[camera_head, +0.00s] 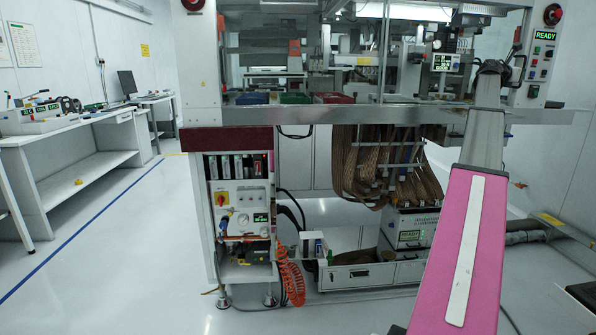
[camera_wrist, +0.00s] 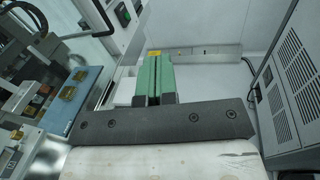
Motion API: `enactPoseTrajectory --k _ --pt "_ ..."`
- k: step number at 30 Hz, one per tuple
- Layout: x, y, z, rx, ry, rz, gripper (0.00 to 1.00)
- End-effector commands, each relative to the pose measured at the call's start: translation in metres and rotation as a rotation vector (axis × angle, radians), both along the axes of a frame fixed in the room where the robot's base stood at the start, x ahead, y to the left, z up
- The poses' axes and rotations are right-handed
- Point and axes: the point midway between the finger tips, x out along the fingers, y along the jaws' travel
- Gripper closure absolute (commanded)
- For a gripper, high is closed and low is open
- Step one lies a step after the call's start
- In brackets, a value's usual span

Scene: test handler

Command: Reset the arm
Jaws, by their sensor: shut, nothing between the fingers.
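My gripper (camera_wrist: 157,62) shows in the wrist view with its two green fingers side by side and closed, holding nothing. The dark bracket behind the fingers crosses the lower part of that view. In the head view my pink and grey arm reaches forward on the right, its far end at the right side of the test handler (camera_head: 345,115). The fingers cannot be made out there.
A green READY display (camera_head: 545,36) is on the handler's right post. In the wrist view a blue plate (camera_wrist: 75,95) lies left of the fingers and a vented grey cabinet (camera_wrist: 293,80) stands right. A white workbench (camera_head: 75,128) stands left; the floor between is clear.

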Motion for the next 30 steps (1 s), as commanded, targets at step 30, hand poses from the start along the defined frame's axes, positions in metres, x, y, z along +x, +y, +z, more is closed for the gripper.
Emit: enactPoseTrajectory --k 30 --pt "0.044 0.303 -0.385 0.806 -0.638 -0.061 1.0"
